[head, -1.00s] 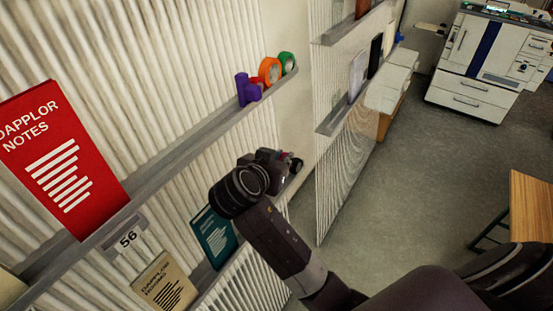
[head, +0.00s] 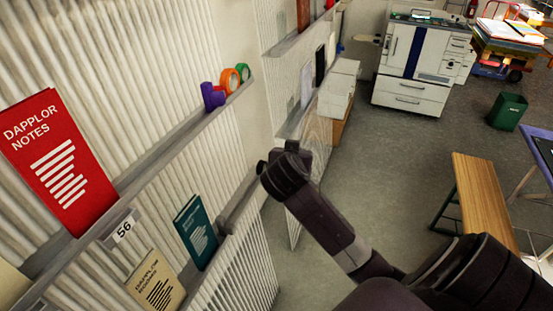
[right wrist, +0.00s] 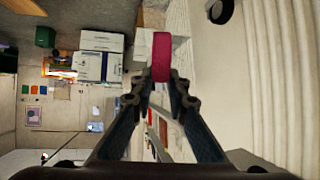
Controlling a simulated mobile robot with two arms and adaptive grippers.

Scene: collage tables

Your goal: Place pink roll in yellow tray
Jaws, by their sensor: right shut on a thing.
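The pink roll (right wrist: 161,57) is held between the fingertips of my right gripper (right wrist: 160,77) in the right wrist view, clear of the shelf. In the head view my right arm reaches in from the lower right to beside the lower wall shelf. Its wrist hides the fingers and the roll there. I cannot make out a yellow tray for certain in either view. My left gripper is not in view.
Purple (head: 212,97), orange (head: 230,80) and green (head: 243,72) rolls sit on the upper shelf. A black ring (right wrist: 220,11) is near the wall. A wooden bench (head: 480,195), green bin (head: 508,111), printer (head: 420,65) and loaded trolley (head: 505,50) stand right. Floor between is open.

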